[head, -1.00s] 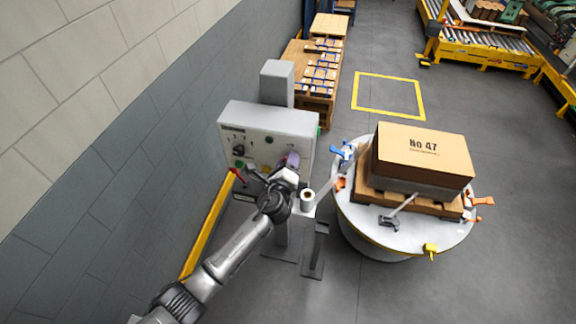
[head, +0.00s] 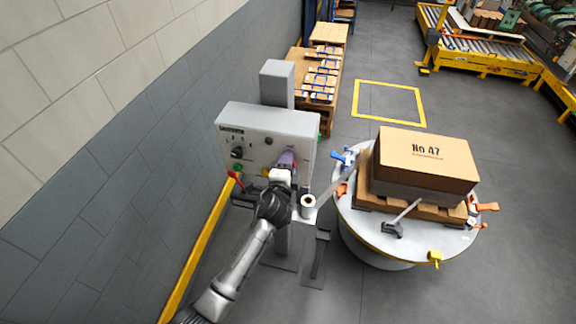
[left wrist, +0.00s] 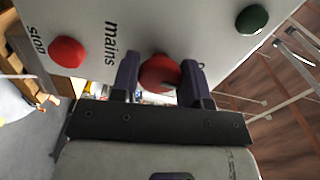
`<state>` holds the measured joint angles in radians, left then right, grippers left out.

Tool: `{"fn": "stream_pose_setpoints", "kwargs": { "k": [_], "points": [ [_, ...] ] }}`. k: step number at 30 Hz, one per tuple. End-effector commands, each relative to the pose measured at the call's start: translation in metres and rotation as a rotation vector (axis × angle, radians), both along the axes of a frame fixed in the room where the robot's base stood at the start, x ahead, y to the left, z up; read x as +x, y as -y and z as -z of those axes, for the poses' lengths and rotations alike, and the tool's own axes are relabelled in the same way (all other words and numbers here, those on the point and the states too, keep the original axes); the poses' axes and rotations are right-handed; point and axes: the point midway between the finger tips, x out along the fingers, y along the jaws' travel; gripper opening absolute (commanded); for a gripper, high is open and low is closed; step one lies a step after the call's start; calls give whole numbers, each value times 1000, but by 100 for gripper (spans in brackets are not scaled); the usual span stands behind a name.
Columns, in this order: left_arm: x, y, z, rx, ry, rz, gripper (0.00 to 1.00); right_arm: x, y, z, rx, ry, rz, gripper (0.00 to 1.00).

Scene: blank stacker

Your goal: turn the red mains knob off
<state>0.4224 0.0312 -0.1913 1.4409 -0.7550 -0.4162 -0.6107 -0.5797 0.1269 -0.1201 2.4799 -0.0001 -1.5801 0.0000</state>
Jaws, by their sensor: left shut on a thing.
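The red mains knob (left wrist: 160,74) sits on the pale panel in the left wrist view, below the printed word "mains" as seen from the side. My left gripper (left wrist: 160,85) has its two dark purple fingers on either side of the knob and is shut on it. In the head view my left gripper (head: 287,160) is at the right part of the front of the grey control box (head: 268,117), and it hides the knob there. The knob's exact turn angle is hard to read. My right gripper is not in view.
A red stop button (left wrist: 67,52) and a dark green button (left wrist: 252,19) flank the knob. A black selector (head: 237,153) is on the box's left. A round table (head: 375,235) with a carton (head: 425,155) stands right. The wall (head: 130,130) is left.

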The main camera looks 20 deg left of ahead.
Motion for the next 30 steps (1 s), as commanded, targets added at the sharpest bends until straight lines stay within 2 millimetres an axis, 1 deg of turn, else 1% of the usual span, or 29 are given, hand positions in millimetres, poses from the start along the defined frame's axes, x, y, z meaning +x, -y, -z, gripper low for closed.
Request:
{"fn": "stream_pose_setpoints", "kwargs": {
  "k": [9,22,23,30],
  "points": [
    [0,1,0,-69,7,0,18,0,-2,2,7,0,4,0],
    [0,0,0,-74,9,0,18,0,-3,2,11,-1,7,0],
    [0,0,0,-74,9,0,44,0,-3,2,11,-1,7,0],
    [0,0,0,-72,9,0,67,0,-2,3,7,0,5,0]
  ]
}}
